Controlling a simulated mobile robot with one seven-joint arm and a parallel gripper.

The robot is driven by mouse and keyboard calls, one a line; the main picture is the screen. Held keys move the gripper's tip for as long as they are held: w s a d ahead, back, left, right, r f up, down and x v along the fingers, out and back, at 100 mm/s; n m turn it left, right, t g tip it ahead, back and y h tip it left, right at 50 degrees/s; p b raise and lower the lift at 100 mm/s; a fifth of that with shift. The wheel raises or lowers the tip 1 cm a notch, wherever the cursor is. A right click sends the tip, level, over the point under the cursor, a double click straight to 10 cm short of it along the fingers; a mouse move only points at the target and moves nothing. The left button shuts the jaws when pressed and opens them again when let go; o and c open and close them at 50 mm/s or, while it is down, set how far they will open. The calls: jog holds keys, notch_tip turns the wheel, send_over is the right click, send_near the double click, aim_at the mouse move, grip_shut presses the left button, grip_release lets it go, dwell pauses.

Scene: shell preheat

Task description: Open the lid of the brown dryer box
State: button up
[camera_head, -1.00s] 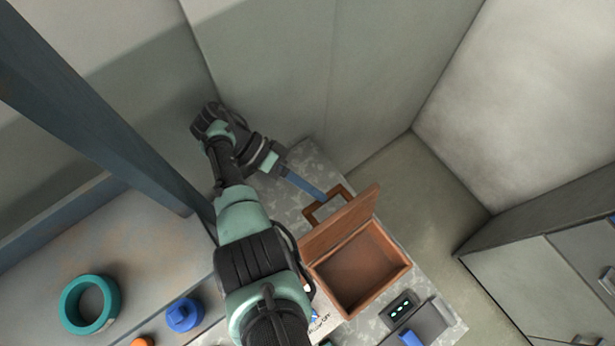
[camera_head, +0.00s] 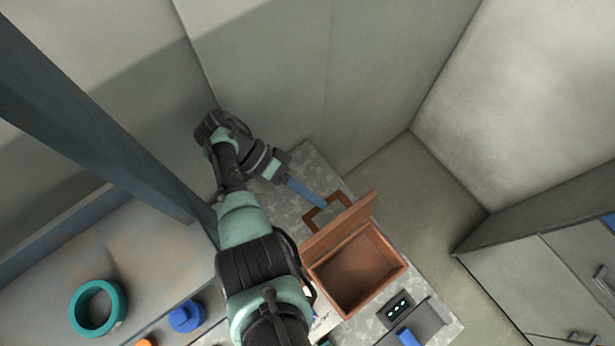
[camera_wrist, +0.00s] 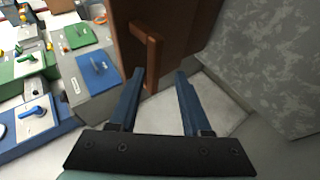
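The brown dryer box (camera_head: 384,286) stands on the grey speckled bench, its inside showing empty. Its lid (camera_head: 345,226) is raised, standing up along the box's far left side. The lid's brown handle (camera_head: 342,196) sticks out from the lid's outer face, away from the box opening. My gripper (camera_head: 322,204) reaches to the handle from the upper left. In the wrist view my gripper (camera_wrist: 160,72) has its two blue fingers apart. The handle (camera_wrist: 153,57) shows between them, closer to the left finger, with a gap to the right finger. Contact with the left finger cannot be told.
A grey device with a small lit display (camera_head: 398,307) sits close to the box's near right side. A teal ring (camera_head: 97,308) and a blue knob (camera_head: 186,316) lie at lower left. A dark beam (camera_head: 100,120) crosses the left. Walls stand behind the bench.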

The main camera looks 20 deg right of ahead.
notch_tip(320, 180, up, 9)
jog(key=p, duration=0.6)
jog(key=shift+w, duration=0.45)
jog(key=shift+a+f, duration=0.1)
jog(key=shift+f, duration=0.1)
